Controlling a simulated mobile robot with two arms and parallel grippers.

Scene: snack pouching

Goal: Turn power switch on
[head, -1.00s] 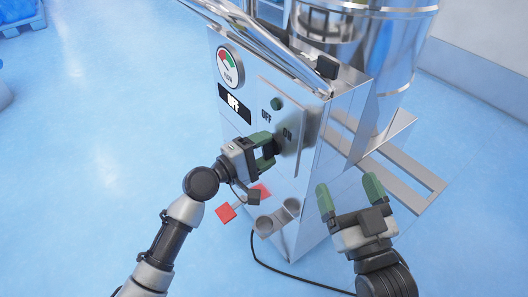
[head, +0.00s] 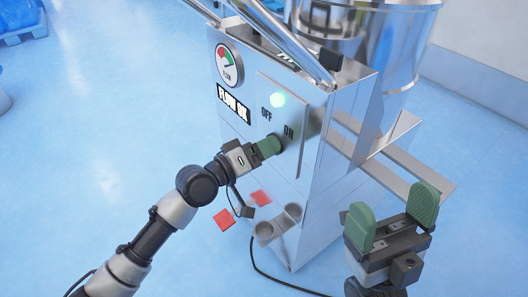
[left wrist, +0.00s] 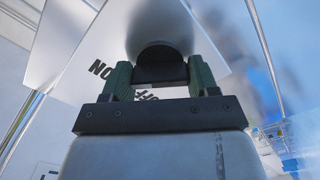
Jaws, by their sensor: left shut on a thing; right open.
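The power switch is a dark round knob (left wrist: 160,68) on a raised panel (head: 300,115) of the steel machine (head: 228,138), by the OFF and ON labels. My left gripper (head: 270,146) is shut on the knob, with one green finger on each side in the left wrist view (left wrist: 160,82). The fingers hide most of the knob in the head view, and its exact angle is hard to read. My right gripper (head: 392,218) is open and empty, right of the machine.
A round gauge (head: 229,66) sits above the display. Red squares (head: 261,198) and grey round cups (head: 265,230) are low at the machine's front. A steel side frame (head: 415,175) juts out right. A black cable (head: 265,272) lies on the floor.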

